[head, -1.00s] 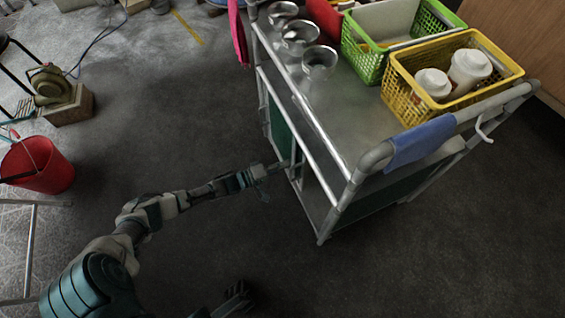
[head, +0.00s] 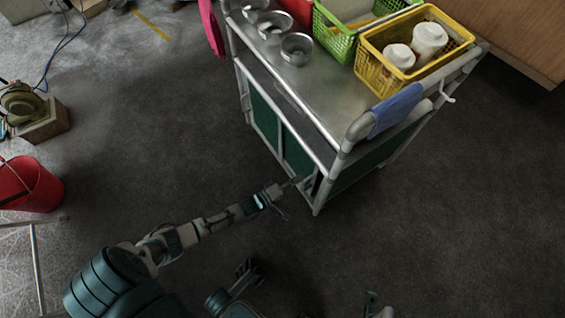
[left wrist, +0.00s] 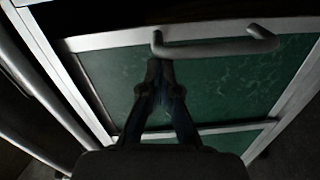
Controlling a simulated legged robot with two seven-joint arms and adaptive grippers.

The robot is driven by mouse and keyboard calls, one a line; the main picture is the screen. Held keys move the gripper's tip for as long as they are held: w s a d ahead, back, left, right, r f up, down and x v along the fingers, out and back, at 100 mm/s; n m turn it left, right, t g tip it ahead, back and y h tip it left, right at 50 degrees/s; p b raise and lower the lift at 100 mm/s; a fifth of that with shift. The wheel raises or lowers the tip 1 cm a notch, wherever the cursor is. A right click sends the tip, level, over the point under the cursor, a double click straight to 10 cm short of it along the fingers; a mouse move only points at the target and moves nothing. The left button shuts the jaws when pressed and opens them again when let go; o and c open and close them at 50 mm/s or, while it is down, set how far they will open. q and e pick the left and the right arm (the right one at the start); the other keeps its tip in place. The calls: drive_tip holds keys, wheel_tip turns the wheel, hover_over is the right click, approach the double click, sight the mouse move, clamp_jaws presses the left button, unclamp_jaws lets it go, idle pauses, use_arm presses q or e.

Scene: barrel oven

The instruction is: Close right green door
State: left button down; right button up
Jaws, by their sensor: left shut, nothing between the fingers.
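The right green door (head: 298,154) is on the long left side of the metal cart, beside another green panel (head: 264,112). It looks nearly in line with that panel, but I cannot tell if it is fully flush. My left gripper (head: 296,181) is at the door's lower right part, near the cart's corner post. In the left wrist view a green door (left wrist: 215,80) with a pale frame and a grey bar handle (left wrist: 215,46) fills most of the picture. My left gripper (left wrist: 160,66) is shut and empty, its fingertips just below the handle's left end. Contact is unclear.
The cart top (head: 330,105) holds metal bowls (head: 297,48), a green basket (head: 340,40) and a yellow basket (head: 378,70) with white containers. A blue cloth (head: 396,110) hangs on the rail. A red bucket (head: 28,186) stands left.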

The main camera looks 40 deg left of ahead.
use_arm(q)
drive_tip(key=d, duration=0.2)
drive_tip(key=s+d, duration=0.1)
drive_tip(key=d, duration=0.1)
drive_tip(key=shift+s+d+f, duration=0.1)
drive_tip(key=shift+s+d, duration=0.1)
drive_tip(key=shift+d, duration=0.15)
